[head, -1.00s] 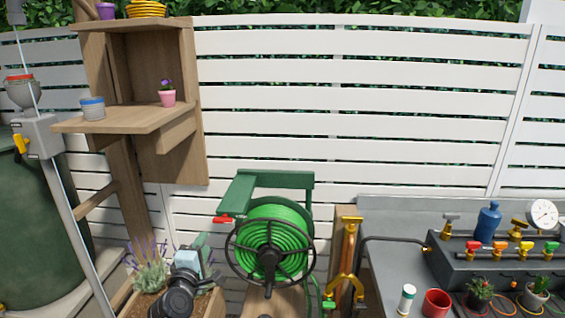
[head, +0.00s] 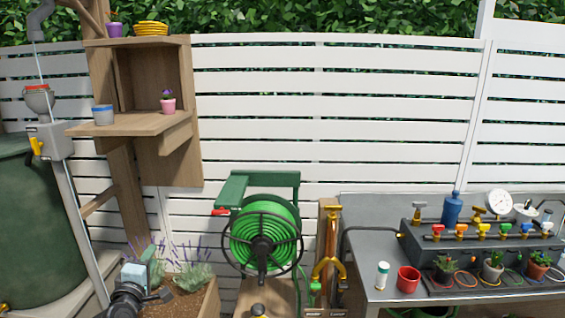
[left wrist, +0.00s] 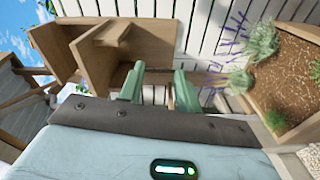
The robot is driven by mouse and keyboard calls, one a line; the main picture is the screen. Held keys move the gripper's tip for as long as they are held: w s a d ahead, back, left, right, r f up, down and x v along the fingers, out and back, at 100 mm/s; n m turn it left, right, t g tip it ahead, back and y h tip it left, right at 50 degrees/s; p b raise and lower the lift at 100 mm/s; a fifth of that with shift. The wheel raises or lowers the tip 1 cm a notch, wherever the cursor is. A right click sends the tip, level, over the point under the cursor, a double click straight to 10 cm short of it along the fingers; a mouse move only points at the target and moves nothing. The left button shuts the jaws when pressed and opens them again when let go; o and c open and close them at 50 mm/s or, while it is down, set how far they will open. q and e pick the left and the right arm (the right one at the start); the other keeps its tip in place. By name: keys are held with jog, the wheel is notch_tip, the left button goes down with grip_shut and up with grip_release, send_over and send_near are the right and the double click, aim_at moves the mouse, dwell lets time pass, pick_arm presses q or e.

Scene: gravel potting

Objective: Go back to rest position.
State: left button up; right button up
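My left gripper (head: 152,254) is at the lower left of the head view, in front of the wooden planter (head: 209,300) with lavender. Its green fingers stand apart with nothing between them in the left wrist view (left wrist: 159,78). The fingers point towards the wooden shelf unit and fence there. My right gripper is not in either view.
A wooden shelf (head: 128,125) holds a grey-blue pot (head: 103,116) and a pink flower pot (head: 168,105). A green hose reel (head: 262,236) stands mid-view. At right, a grey bench (head: 366,262) carries a white bottle (head: 382,275), red cup (head: 408,279) and valve manifold. A green barrel (head: 35,230) is left.

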pick_arm(q)
jog(key=s+a+r+m+y, duration=0.2)
jog(key=a+r, duration=0.4)
jog(key=a, duration=0.6)
jog(key=s+a+r+m+y, duration=0.25)
jog(key=a+r, duration=0.35)
jog(key=a, duration=0.6)
jog(key=s+d+f+m+g+h, duration=0.2)
jog(key=s+d+f+m, duration=0.4)
jog(key=f, duration=0.5)
jog(key=s+d+f+m+g+h, duration=0.25)
jog(key=s+d+f, duration=0.35)
jog(key=f, duration=0.4)
jog(key=s+d+f+m+g+h, duration=0.15)
jog(key=s+d+f+m, duration=0.3)
jog(key=s+f, duration=0.5)
jog(key=s+d+f+m+g+h, duration=0.1)
jog(key=s+d+f+m+g, duration=0.3)
jog(key=s, duration=0.6)
jog(key=s+d+f+m, duration=0.3)
jog(key=s+d+f, duration=0.3)
jog(key=s, duration=0.3)
jog(key=d+n+t, duration=0.1)
jog(key=d+n, duration=0.5)
jog(key=d, duration=0.5)
